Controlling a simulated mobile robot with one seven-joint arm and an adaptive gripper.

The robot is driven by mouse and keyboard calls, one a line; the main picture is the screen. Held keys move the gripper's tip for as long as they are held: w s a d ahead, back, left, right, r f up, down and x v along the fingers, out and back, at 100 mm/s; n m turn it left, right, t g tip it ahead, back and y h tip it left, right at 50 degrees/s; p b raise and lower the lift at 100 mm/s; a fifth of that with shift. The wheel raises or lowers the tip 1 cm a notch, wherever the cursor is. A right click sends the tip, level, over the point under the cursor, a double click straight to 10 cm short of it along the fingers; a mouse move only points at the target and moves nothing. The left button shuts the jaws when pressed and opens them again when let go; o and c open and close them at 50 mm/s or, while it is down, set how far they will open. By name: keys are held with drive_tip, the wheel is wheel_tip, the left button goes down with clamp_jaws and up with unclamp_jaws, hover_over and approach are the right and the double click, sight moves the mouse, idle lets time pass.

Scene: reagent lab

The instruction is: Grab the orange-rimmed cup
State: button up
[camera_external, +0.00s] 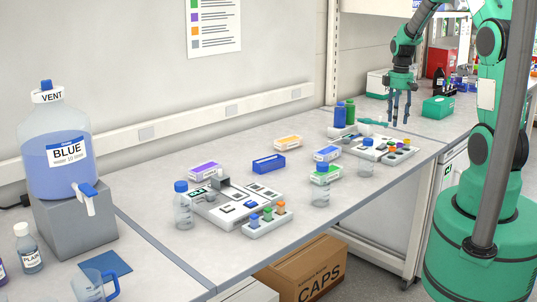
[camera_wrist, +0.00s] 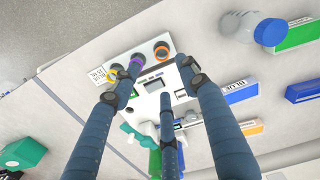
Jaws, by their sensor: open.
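In the wrist view an orange-rimmed round opening (camera_wrist: 162,51), which looks like the orange-rimmed cup, sits at the end of a row on a white block, beside a purple-rimmed one (camera_wrist: 136,60) and a yellow-rimmed one (camera_wrist: 111,71). In the external view a rack with small coloured tops (camera_external: 396,153) stands near the bench's right end; the cup is too small to tell there. My three-fingered gripper (camera_external: 399,106) hangs fingers down above the bench, beyond this rack. It also shows in the wrist view (camera_wrist: 161,75), fingers spread and empty, apart from the cup.
A clear bottle with a blue cap (camera_external: 367,150) stands left of the rack. Blue and green bottles (camera_external: 345,113) stand behind it. A green box (camera_external: 438,107) is right of my gripper. A blue bin (camera_external: 269,164) lies further left. The bench front edge is near the rack.

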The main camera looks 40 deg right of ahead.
sight(393, 149)
drive_tip(key=shift+f+b, duration=0.4)
drive_tip(key=shift+f, duration=3.9)
drive_tip(key=shift+f+b, duration=0.3)
drive_tip(key=shift+f, duration=2.3)
drive_tip(key=c, duration=1)
